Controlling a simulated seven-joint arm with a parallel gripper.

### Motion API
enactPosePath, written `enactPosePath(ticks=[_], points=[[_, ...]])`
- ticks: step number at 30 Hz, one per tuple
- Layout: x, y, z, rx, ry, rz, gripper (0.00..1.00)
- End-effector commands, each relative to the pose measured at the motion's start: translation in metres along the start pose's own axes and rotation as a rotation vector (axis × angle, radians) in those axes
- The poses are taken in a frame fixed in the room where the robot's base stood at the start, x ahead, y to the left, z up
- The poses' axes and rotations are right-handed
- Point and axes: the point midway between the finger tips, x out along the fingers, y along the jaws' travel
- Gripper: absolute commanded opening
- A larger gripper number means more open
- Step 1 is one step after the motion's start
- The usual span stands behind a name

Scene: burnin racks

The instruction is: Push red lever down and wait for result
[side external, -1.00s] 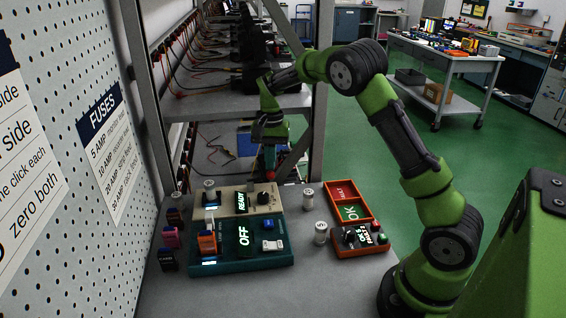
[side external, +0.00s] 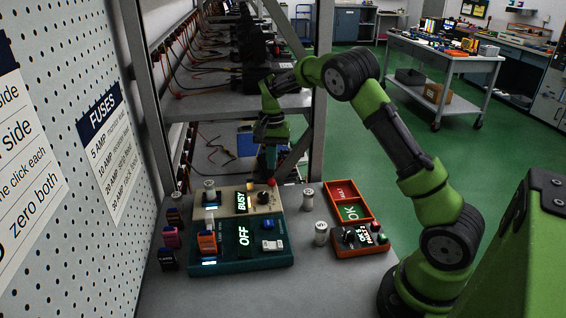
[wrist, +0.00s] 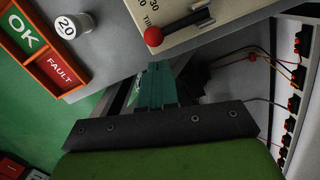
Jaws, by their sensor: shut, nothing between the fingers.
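The beige tester box (side external: 228,195) stands at the back of the bench, its display (side external: 241,201) lit and seeming to read "BUSY". Its lever's red ball (side external: 272,183) is at the box's back right, beside a black knob. The wrist view shows the red ball (wrist: 153,36) on a dark stem, next to printed numbers. My gripper (side external: 269,170) is just behind and above the ball. In the wrist view, its teal fingers (wrist: 155,70) are together and empty, with their tips close to the ball. I cannot tell whether they touch it.
A teal box reading "OFF" (side external: 243,237) stands in front of the beige one. White cylinders (side external: 308,199) stand between. A shelf post (side external: 321,95) rises behind.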

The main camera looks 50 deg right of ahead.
Motion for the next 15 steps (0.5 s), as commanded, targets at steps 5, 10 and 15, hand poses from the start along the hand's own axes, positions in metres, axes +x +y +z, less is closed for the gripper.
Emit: enactPosePath(ticks=[5,10,15], points=[[-0.002,0.0,-0.005,-0.001,-0.001,0.001,0.0],[-0.002,0.0,-0.004,0.0,-0.001,0.001,0.0],[-0.016,-0.001,-0.005,0.0,0.002,-0.003,0.0]])
